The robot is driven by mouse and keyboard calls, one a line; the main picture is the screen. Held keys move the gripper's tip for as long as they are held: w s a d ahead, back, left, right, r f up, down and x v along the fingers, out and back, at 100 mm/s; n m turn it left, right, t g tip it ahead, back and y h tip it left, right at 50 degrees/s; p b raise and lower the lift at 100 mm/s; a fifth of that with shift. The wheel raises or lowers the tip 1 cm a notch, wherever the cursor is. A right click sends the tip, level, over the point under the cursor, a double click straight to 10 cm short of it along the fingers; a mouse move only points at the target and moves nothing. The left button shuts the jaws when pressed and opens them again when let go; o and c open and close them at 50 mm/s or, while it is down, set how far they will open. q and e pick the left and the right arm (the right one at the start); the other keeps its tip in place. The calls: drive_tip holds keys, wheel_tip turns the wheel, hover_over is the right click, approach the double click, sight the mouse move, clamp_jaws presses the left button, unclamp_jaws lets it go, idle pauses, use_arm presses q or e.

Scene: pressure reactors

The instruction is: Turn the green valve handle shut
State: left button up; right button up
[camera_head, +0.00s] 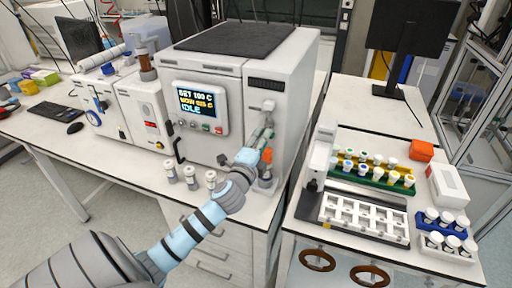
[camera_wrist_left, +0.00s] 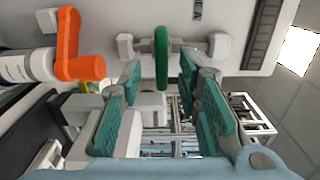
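The green valve handle (camera_wrist_left: 161,50) is a thin upright bar or disc edge on a pale fitting on the reactor's face in the left wrist view. My left gripper (camera_wrist_left: 160,82) is open, with one teal finger on each side of the handle's lower end and a visible gap on both sides. In the head view my left gripper (camera_head: 262,136) is up against the right part of the white reactor (camera_head: 296,88), just below a pale fitting (camera_head: 268,105). There the gripper largely hides the green handle. My right gripper does not show.
An orange lever (camera_wrist_left: 80,67) is close left of my fingers in the wrist view; orange also shows below the gripper in the head view (camera_head: 267,155). Small vials (camera_head: 190,178) stand before the reactor. A white rack (camera_head: 365,216) and tube racks stand on the right bench.

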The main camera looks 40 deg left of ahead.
use_arm(q)
drive_tip(key=v, duration=1)
